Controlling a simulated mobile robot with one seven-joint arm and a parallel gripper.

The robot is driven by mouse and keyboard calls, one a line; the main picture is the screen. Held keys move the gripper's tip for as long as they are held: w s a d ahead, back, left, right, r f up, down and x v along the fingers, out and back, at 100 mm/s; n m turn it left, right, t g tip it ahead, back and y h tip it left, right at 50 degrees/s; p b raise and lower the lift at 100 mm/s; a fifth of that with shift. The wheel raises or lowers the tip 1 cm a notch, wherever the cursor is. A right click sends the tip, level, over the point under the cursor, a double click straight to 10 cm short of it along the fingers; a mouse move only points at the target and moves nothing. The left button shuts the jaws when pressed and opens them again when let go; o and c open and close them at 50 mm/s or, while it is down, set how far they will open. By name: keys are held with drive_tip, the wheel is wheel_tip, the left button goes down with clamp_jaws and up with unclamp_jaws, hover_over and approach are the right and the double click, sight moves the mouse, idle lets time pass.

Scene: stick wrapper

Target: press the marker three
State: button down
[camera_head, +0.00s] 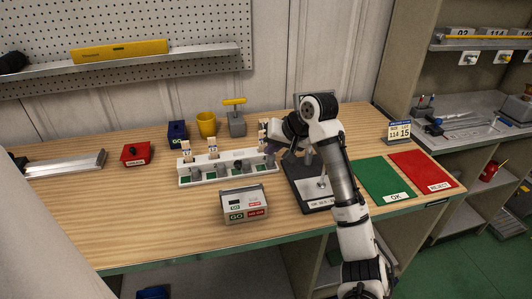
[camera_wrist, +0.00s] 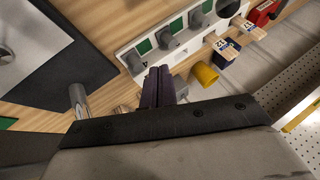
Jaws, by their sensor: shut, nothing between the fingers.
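A white rack (camera_head: 203,179) stands on the bench, with several grey knobs and green squares along its front; it also shows in the wrist view (camera_wrist: 127,56). Labelled wooden sticks stand at its left part, one (camera_head: 213,146) beside another (camera_head: 187,158); two show in the wrist view (camera_wrist: 218,42). I cannot tell which part is marker three. My gripper (camera_head: 272,148) is at the rack's right end. In the wrist view its dark fingers (camera_wrist: 158,88) are together and empty, just beside the rack's near end. Contact with the rack cannot be told.
A GO box (camera_head: 244,204) stands in front of the rack. A dark plate (camera_head: 304,190) with a metal post lies under my arm. Behind are a yellow cup (camera_head: 206,124) and a yellow-handled block (camera_head: 237,124). Green (camera_head: 378,175) and red (camera_head: 424,170) mats lie right.

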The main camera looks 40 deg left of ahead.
sight(245, 162)
drive_tip(key=p+x, duration=0.2)
drive_tip(key=x, duration=0.7)
drive_tip(key=shift+p, duration=0.3)
drive_tip(key=shift+s, duration=0.1)
drive_tip(key=s+a, duration=0.2)
drive_tip(key=s, duration=0.1)
drive_tip(key=shift+a, duration=0.3)
drive_tip(key=shift+w, duration=0.1)
drive_tip(key=shift+r, duration=0.1)
